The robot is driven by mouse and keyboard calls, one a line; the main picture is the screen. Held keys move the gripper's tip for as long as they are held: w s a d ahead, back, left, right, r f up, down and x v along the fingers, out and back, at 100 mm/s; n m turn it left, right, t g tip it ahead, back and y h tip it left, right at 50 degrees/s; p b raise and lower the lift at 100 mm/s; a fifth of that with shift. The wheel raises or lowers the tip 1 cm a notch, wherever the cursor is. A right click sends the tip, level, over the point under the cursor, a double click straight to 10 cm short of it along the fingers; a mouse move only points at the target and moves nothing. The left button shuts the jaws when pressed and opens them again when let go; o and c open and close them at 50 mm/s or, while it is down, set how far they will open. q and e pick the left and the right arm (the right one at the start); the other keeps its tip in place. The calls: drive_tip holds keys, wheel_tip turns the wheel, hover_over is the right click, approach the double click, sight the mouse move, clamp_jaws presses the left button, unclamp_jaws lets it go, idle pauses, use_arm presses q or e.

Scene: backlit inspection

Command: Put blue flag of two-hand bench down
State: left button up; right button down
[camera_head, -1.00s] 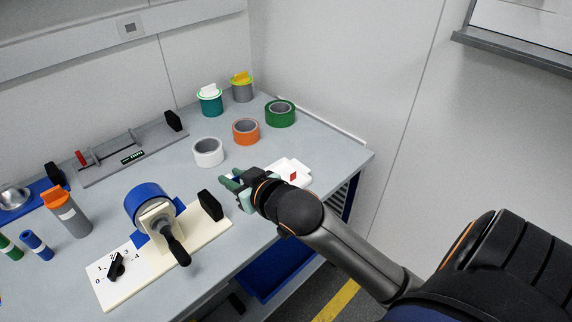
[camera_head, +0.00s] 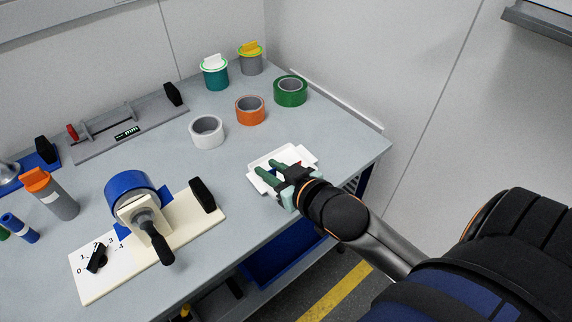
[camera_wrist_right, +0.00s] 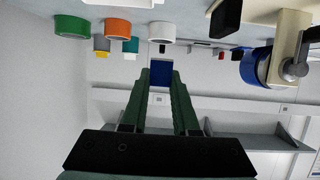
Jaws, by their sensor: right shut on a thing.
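My right gripper (camera_head: 269,169) is at the white tray (camera_head: 310,152) near the right front of the bench, its green fingers over the tray. In the right wrist view it (camera_wrist_right: 160,85) is shut on a small square blue flag (camera_wrist_right: 161,73) held at the fingertips. In the head view the flag is mostly hidden by the fingers, and I cannot tell whether it touches the tray. A red piece beside the gripper is mostly hidden. My left gripper is not in view.
A cream fixture (camera_head: 120,284) with a blue drum (camera_head: 132,190) and black handle stands to the left. White tape (camera_head: 207,145), orange tape (camera_head: 250,119) and green tape (camera_head: 290,104) rolls lie behind the tray. A grey rail fixture (camera_head: 100,143) is at the back. Bench surface between is clear.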

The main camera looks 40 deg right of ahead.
drive_tip(key=w+d+f, duration=0.6)
drive_tip(key=w+d+f+b, duration=0.1)
drive_tip(key=w+d+f, duration=0.1)
drive_tip(key=w+f, duration=0.1)
drive_tip(key=shift+w+d+f, duration=0.2)
drive_tip(key=shift+w+d, duration=0.2)
drive_tip(key=shift+w, duration=0.1)
drive_tip(key=shift+w+d+f, duration=0.15)
drive_tip(key=shift+f, duration=0.1)
drive_tip(key=shift+f+b, duration=0.3)
drive_tip(key=shift+f, duration=1.25)
drive_tip(key=shift+f, duration=0.1)
